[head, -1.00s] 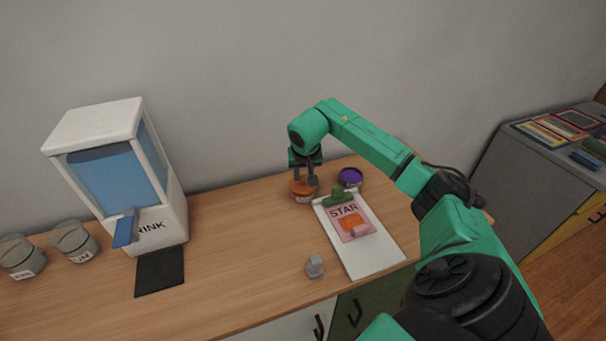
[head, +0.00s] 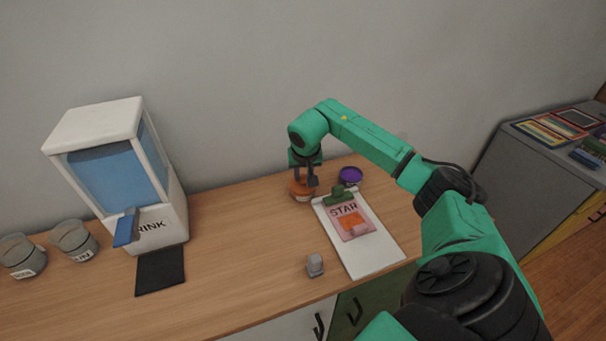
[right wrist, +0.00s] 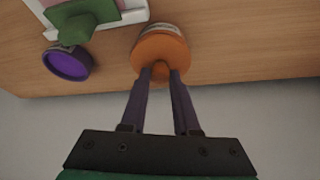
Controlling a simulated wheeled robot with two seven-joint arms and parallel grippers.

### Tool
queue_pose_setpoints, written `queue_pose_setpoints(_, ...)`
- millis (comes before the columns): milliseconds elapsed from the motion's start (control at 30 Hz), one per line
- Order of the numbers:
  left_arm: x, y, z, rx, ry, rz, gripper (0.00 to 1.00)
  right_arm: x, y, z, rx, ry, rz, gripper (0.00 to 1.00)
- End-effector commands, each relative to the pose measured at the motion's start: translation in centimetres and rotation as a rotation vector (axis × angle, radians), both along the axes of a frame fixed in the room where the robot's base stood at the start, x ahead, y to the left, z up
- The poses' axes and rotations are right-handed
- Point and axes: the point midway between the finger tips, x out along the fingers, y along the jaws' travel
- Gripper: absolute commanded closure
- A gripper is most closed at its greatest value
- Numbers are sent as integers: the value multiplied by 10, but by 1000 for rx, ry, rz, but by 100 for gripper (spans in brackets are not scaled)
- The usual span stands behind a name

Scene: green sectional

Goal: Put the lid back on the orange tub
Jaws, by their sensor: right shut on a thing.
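The orange tub (head: 301,195) stands at the back of the wooden counter, left of the clipboard. In the right wrist view its pale label band (right wrist: 163,28) shows just beyond an orange round lid (right wrist: 155,50). The lid is at the tub's top; I cannot tell whether it is fully seated. My right gripper (head: 306,183) points down over the tub. In the right wrist view its fingers (right wrist: 160,72) are shut on the lid's small knob. My left gripper is not in view.
A purple-topped tub (head: 350,177) stands close to the right. A clipboard (head: 373,258) with a STAR sheet lies in front. A small grey object (head: 315,265) sits near the front edge. A drink dispenser (head: 125,175) and two labelled cups (head: 73,240) are at the left.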

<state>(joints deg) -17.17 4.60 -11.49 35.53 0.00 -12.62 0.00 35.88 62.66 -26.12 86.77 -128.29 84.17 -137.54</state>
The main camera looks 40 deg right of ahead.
Motion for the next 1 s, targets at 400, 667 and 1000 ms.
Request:
queue_pose_setpoints(400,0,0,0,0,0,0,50,0,0,0,1,1,0,35)
queue_pose_setpoints(667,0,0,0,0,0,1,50,0,0,0,1,1,0,5)
queue_pose_setpoints(1000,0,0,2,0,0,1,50,0,0,2,1,1,0,5)
